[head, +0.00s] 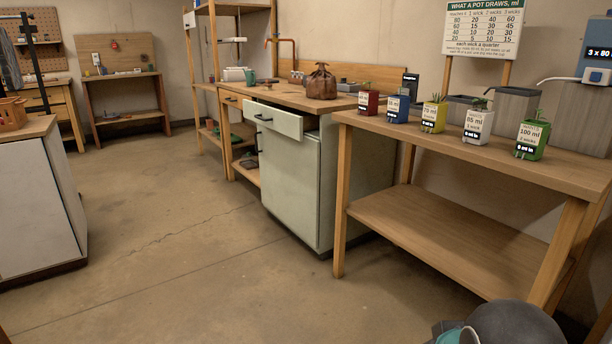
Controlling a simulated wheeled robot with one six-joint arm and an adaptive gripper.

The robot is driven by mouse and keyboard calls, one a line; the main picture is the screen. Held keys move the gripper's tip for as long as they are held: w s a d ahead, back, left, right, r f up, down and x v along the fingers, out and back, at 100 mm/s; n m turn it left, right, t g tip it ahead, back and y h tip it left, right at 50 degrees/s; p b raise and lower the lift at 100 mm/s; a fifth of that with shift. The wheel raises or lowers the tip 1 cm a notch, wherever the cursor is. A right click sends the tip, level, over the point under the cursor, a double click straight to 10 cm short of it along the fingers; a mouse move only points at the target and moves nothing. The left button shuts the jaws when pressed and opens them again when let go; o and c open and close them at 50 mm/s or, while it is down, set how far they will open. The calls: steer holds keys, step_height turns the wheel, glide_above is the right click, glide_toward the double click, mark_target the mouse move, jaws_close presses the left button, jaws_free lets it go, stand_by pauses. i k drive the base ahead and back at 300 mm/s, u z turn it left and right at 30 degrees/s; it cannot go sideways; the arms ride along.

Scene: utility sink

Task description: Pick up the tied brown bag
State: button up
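The tied brown bag (322,84) stands upright on the wooden counter (284,96) near the middle top of the head view. It is dark brown and rounded, with a gathered, tied neck. Nothing covers it from this side. My gripper is not in view, so I cannot see whether it is open or shut.
A pale green cabinet (290,178) stands under the counter, its drawer (280,122) pulled open. A wooden bench (480,152) with several coloured pots stands at right. A white cabinet (38,205) is at left. The concrete floor (190,250) between is clear.

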mark_target(321, 85)
steer(key=u, duration=0.4)
steer(key=i, duration=1.9)
steer(key=u, duration=0.15)
